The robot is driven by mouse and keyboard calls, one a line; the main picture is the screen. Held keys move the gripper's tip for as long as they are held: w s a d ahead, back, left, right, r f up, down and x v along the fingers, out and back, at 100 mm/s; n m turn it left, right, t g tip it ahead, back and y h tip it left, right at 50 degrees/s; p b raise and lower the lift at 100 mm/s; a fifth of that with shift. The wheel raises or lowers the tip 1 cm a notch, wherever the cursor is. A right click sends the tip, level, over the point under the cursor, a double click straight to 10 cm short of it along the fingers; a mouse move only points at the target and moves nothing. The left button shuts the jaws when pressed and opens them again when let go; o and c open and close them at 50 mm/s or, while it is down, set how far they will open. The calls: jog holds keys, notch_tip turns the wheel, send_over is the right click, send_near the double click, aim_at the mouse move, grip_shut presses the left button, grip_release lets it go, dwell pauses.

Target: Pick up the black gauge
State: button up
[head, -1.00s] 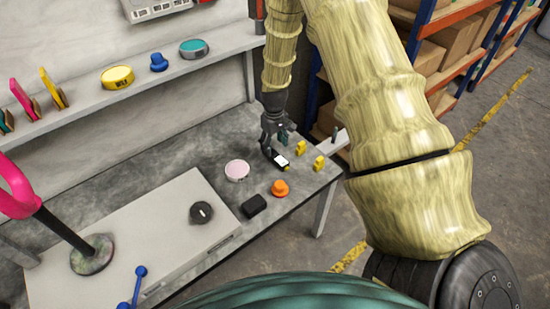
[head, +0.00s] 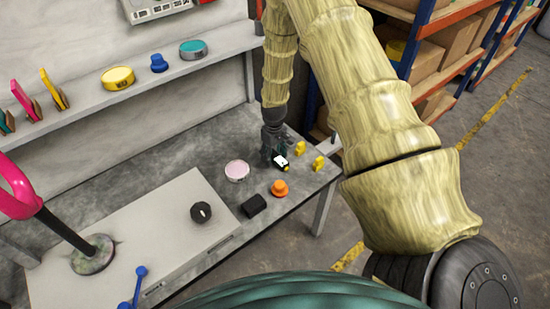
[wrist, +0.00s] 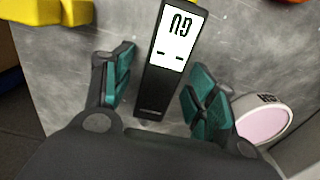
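The black gauge (wrist: 155,88) is a slim black bar with a white display. It lies on the grey bench between my gripper's two fingers in the wrist view, with a gap on both sides. In the head view its white display (head: 281,161) shows near the bench's right end, partly hidden by my gripper. My gripper (wrist: 163,92) is open, its teal-padded fingers spread either side of the gauge's lower half. In the head view my gripper (head: 272,152) points down at the gauge.
Yellow pieces (head: 309,156) stand right of the gauge, an orange knob-like piece (head: 279,188) in front. A pink-topped round tin (head: 237,170) is to the left. A black block (head: 253,206) and black dial (head: 201,212) are nearer. A shelf (head: 130,98) runs behind.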

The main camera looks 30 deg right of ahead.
aim_at(274, 155)
jog(key=c, duration=1)
jog(key=shift+r, duration=5.05)
